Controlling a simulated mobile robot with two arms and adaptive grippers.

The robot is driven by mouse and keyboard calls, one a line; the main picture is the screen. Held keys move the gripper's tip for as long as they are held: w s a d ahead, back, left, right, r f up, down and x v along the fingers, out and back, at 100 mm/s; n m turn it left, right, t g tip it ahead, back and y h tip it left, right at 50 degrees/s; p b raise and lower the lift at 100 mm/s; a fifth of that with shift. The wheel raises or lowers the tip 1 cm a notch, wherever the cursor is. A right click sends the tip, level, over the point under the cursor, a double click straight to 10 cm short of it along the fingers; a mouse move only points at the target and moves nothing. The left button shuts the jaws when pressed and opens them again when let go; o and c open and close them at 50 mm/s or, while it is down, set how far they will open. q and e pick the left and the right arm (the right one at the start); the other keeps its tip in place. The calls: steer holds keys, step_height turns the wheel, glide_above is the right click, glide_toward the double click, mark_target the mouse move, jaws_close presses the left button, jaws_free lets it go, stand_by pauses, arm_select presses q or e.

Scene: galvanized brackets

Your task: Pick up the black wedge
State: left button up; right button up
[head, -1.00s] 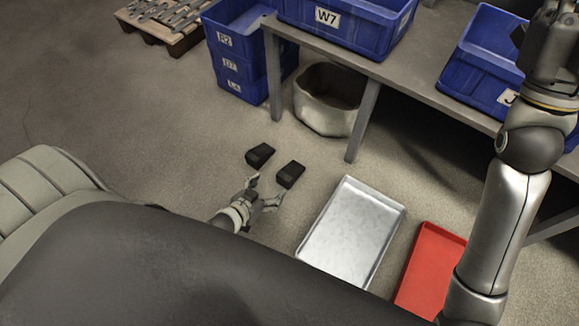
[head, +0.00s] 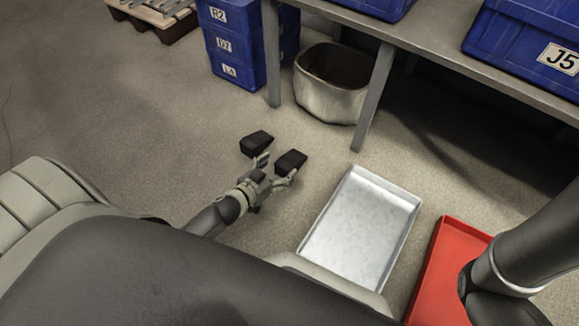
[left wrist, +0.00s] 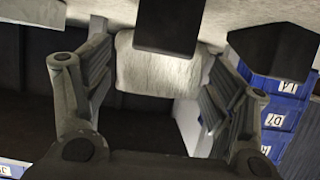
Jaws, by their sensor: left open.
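Two black wedges lie on the floor in the head view. One wedge (head: 257,143) is at the left, and the other wedge (head: 291,160) is a little to its right and nearer. My left gripper (head: 278,169) is open and empty, low by the near side of the right-hand wedge. In the left wrist view, the open fingers (left wrist: 150,85) frame one dark wedge (left wrist: 170,25) at the top middle. The second wedge (left wrist: 272,45) shows at the right, outside the fingers. I cannot tell whether a finger touches a wedge. My right gripper is out of view.
A metal tray (head: 407,210) and a red tray (head: 440,265) lie to the right. A round-cornered bin (head: 330,95) stands behind the wedges, by a table leg (head: 373,100). Stacked blue crates (head: 235,45) stand behind left. The floor left of the wedges is clear.

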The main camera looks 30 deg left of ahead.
mark_target(288, 160)
arm_select(q)
steer(key=shift+b+x, duration=0.4)
steer(key=shift+x, duration=0.65)
steer(key=w+f+b, duration=0.2)
steer(key=b, duration=0.1)
steer(key=shift+w+d+f, duration=0.15)
steer(key=shift+f, duration=0.05)
steer(key=shift+b+x, duration=0.6)
steer(key=shift+x, duration=0.3)
steer(key=shift+w+r, duration=0.1)
steer(key=shift+r, duration=0.05)
steer(key=shift+c, duration=0.3)
steer(key=c, duration=1.2)
steer(key=shift+r, duration=0.1)
steer(key=shift+c, duration=0.9)
steer(key=shift+r, duration=0.15)
